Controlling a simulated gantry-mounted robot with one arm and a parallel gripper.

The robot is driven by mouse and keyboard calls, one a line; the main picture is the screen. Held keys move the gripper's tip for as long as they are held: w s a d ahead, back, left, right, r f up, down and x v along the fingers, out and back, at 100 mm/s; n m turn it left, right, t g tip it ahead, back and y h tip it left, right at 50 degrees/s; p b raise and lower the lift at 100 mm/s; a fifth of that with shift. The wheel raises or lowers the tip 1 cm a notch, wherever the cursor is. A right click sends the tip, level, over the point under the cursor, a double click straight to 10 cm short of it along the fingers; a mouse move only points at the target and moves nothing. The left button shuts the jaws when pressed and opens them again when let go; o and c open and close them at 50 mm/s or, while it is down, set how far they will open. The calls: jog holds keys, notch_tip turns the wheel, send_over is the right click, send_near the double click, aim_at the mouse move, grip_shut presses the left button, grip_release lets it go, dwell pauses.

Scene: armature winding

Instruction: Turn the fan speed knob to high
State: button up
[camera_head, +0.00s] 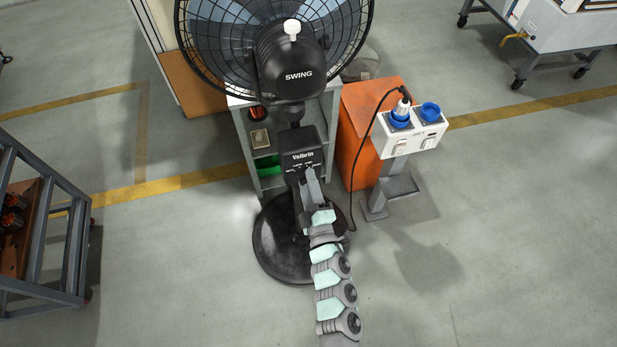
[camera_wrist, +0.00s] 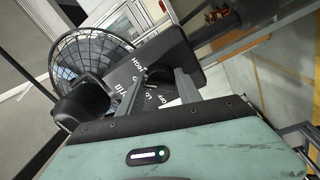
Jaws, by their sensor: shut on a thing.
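The black floor fan (camera_head: 290,75) stands upright on a round base (camera_head: 272,240), its cage facing away at the top of the head view. Its dark control box (camera_head: 300,146), marked Velbrin, sits on the pole below the motor. In the wrist view the panel (camera_wrist: 165,55) shows tilted, with white speed labels around the dial area. My gripper (camera_head: 308,172) reaches the lower part of the panel from below. Its two grey fingers (camera_wrist: 158,90) also show in the wrist view, shut on the speed knob. The knob is largely hidden by the fingers, so its exact setting cannot be read.
An orange cabinet (camera_head: 360,150) and a socket post with a white box (camera_head: 408,140) stand right of the fan. A black cable hangs from a plug there. A grey shelf (camera_head: 245,140) is behind. A metal rack (camera_head: 45,240) stands left. Floor at the right front is free.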

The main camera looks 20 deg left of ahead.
jog(key=shift+f+m+h+p, duration=0.2)
jog(key=shift+m+p, duration=0.65)
jog(key=shift+m, duration=0.35)
jog(key=shift+f+m+h+p, duration=0.1)
jog(key=shift+m+h+p, duration=0.1)
jog(key=shift+m+p, duration=0.8)
jog(key=shift+m, duration=0.3)
jog(key=o, duration=1)
jog(key=shift+o, duration=1.3)
jog(key=shift+s+a+r, duration=0.1)
jog(key=shift+s+a, duration=0.05)
jog(key=shift+o, duration=0.2)
jog(key=v, duration=1)
jog(key=shift+s+d+p, duration=0.25)
jog(key=shift+d+p, duration=0.05)
jog(key=shift+p, duration=0.05)
